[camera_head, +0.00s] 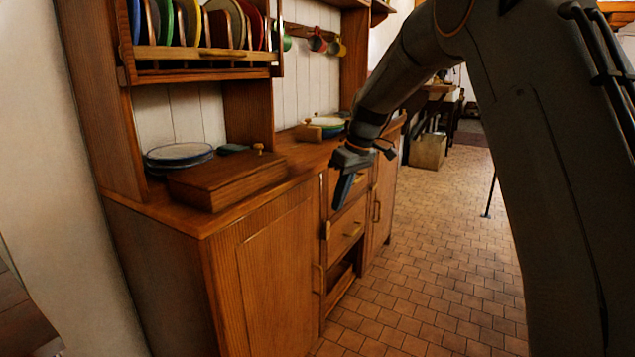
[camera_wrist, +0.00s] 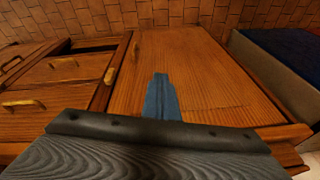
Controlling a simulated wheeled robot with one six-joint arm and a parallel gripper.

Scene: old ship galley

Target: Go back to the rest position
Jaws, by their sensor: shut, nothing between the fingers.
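My gripper (camera_head: 343,191) hangs at the end of my arm, fingers pointing down, in front of the wooden dresser (camera_head: 262,270). It is shut and empty. In the head view it appears before the dresser's drawers, below the level of the worktop's front edge. In the wrist view the gripper's shut fingers (camera_wrist: 161,97) show as one blue-grey shape over a cabinet door (camera_wrist: 190,65). I cannot tell the exact gap between the fingers and the dresser.
On the worktop stand a wooden box (camera_head: 225,181), stacked plates (camera_head: 178,155) and a bowl (camera_head: 326,122). A plate rack (camera_head: 200,54) and hanging mugs (camera_head: 318,42) are above. A drawer (camera_head: 346,230) has brass handles. The tiled floor (camera_head: 430,255) to the right is largely clear.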

